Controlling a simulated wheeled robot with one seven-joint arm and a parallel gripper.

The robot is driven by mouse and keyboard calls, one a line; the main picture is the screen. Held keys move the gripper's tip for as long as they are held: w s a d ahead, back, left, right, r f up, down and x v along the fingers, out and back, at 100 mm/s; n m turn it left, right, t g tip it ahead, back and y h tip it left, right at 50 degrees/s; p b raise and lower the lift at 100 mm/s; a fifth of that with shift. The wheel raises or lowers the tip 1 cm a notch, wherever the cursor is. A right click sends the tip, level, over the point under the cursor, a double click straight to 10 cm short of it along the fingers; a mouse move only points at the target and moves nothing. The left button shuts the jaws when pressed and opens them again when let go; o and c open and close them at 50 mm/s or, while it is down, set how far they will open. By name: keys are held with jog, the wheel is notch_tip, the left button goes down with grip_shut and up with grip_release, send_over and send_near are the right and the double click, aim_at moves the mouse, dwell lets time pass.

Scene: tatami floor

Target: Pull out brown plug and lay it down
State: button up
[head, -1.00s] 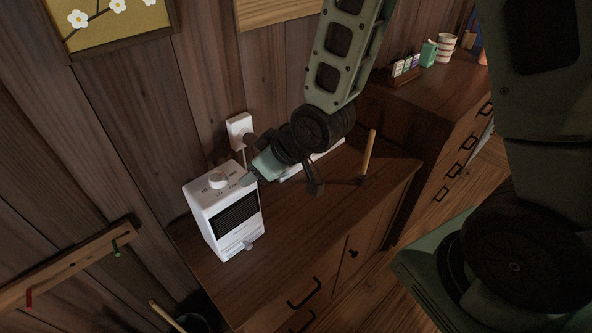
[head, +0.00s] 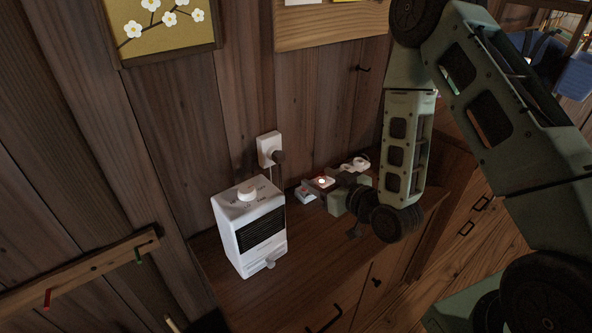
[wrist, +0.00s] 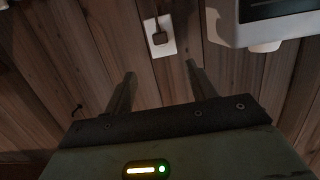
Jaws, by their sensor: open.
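The brown plug (head: 278,157) sits in the white wall outlet (head: 266,147), above and behind the white heater. In the wrist view the plug (wrist: 159,37) shows dark against the white outlet plate (wrist: 168,49), beyond the gap between my fingers. My gripper (head: 312,190) is to the right of the plug and lower in the head view, apart from it. In the wrist view my gripper (wrist: 160,72) is open, with nothing between its fingers.
The white heater (head: 249,226) stands on the brown wooden cabinet (head: 300,272), left of my gripper; its edge (wrist: 270,28) shows upper right in the wrist view. White items (head: 355,163) lie behind my gripper. A wall rail with hooks (head: 80,266) is at left.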

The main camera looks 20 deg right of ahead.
aim_at(282, 160)
jog(key=x, duration=1.6)
jog(key=shift+w+a+f, duration=0.1)
jog(key=shift+w+a, duration=0.05)
jog(key=shift+w, duration=0.2)
jog(key=c, duration=1.1)
jog(key=shift+o, duration=0.2)
jog(key=shift+s, duration=0.15)
jog(key=shift+s+d+b, duration=0.25)
jog(key=shift+s+b, duration=0.05)
jog(key=shift+s, duration=0.4)
jog(key=shift+s+d, duration=0.1)
jog(key=shift+s, duration=0.1)
jog(key=shift+s+d, duration=0.2)
jog(key=shift+s, duration=0.45)
